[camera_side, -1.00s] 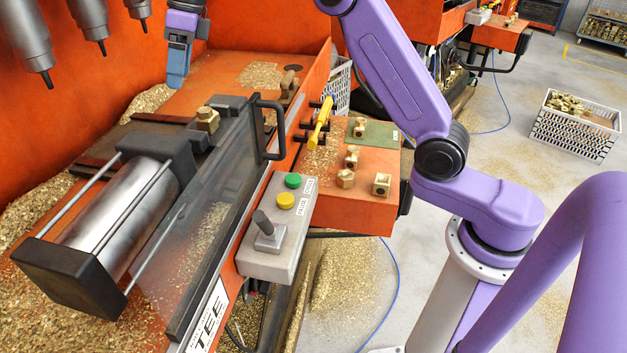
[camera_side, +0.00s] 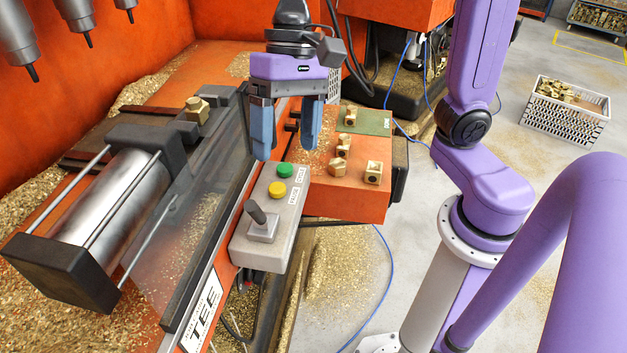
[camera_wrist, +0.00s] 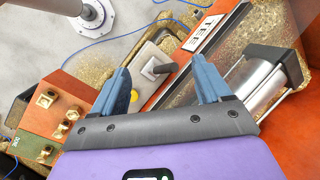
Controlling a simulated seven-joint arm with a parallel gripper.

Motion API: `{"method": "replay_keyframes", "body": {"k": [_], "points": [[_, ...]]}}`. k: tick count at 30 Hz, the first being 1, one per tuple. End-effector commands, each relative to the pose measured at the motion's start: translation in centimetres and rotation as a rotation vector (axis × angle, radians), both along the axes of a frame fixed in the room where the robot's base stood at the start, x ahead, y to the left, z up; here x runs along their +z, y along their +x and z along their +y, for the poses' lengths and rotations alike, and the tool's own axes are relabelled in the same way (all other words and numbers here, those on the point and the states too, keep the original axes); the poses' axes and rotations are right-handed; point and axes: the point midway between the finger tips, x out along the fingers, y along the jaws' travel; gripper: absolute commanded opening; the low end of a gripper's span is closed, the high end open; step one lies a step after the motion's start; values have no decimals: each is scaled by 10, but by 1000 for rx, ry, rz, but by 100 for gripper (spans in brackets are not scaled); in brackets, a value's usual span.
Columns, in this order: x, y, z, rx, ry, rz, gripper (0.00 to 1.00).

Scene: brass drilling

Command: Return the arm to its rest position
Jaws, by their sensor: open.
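My gripper (camera_side: 290,140) hangs above the machine's front edge in the side view, its two blue fingers pointing down and spread apart. Nothing is between them. In the wrist view the blue fingers of my gripper (camera_wrist: 160,92) are also wide apart and empty.
A brass fitting (camera_side: 197,109) sits by the clamp cylinder (camera_side: 115,195). Several brass fittings stand on the orange side shelf (camera_side: 345,205), one on its green mat (camera_side: 372,122). A clear guard (camera_side: 185,240) runs along the machine. A white crate (camera_side: 565,125) of fittings stands on the floor.

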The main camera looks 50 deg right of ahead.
Motion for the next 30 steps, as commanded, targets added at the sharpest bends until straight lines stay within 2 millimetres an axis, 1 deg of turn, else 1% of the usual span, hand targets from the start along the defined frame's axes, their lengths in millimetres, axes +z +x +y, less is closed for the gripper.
{"method": "replay_keyframes", "body": {"k": [1,3,5,6,9,12,15,18,20,30], "points": [[-11,-18,-15,123,-21,-46,77],[-26,-39,-36,310,-49,-113,77],[-39,-55,-54,474,-73,-167,77],[-48,-66,-67,584,-88,-200,77],[-67,-87,-96,842,-122,-270,77],[-82,-102,-120,1048,-146,-317,77],[-91,-111,-134,1187,-159,-344,77],[-96,-115,-142,1257,-164,-358,77],[-97,-116,-143,1272,-166,-360,77],[-96,-116,-143,1271,-166,-358,77]]}}
